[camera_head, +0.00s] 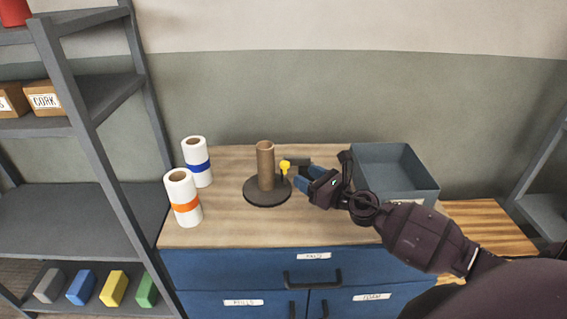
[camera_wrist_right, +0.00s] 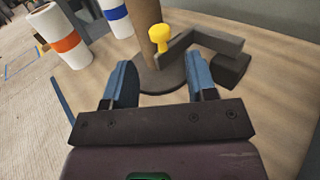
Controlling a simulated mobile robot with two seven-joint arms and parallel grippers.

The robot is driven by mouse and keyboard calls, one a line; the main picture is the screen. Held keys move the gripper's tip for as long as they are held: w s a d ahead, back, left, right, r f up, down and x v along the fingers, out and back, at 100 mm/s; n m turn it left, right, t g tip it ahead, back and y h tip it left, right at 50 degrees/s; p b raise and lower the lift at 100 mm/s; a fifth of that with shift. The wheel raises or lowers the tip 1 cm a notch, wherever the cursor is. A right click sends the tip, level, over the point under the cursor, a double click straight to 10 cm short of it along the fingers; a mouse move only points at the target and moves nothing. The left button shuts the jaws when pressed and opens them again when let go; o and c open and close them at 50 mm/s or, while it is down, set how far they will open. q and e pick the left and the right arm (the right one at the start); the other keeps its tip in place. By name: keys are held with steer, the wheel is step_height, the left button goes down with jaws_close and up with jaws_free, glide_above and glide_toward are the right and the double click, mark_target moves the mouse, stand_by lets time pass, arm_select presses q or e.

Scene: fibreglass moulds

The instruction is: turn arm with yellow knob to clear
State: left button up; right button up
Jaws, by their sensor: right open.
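A yellow knob (camera_head: 285,166) sits on the end of a short dark arm (camera_head: 299,162), beside a brown tube (camera_head: 265,166) that stands upright on a round dark base (camera_head: 268,198). In the right wrist view the yellow knob (camera_wrist_right: 158,37) is ahead of the fingertips, with the bent dark arm (camera_wrist_right: 205,42) running off to the right. My right gripper (camera_head: 300,184) is just right of the knob and base; in its wrist view the right gripper (camera_wrist_right: 160,80) has its blue fingers apart with nothing between them. My left gripper is not in view.
Two white rolls, one with a blue band (camera_head: 197,163) and one with an orange band (camera_head: 183,199), stand at the left of the wooden top (camera_head: 225,224). A grey open bin (camera_head: 428,186) is at the right. Shelving (camera_head: 90,125) stands at the left.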

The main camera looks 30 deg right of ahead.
mark_target(288, 166)
steer(key=x, duration=0.8)
steer(key=shift+w+p, duration=0.2)
steer(key=shift+p, duration=0.15)
steer(key=shift+c, duration=0.3)
jaws_close()
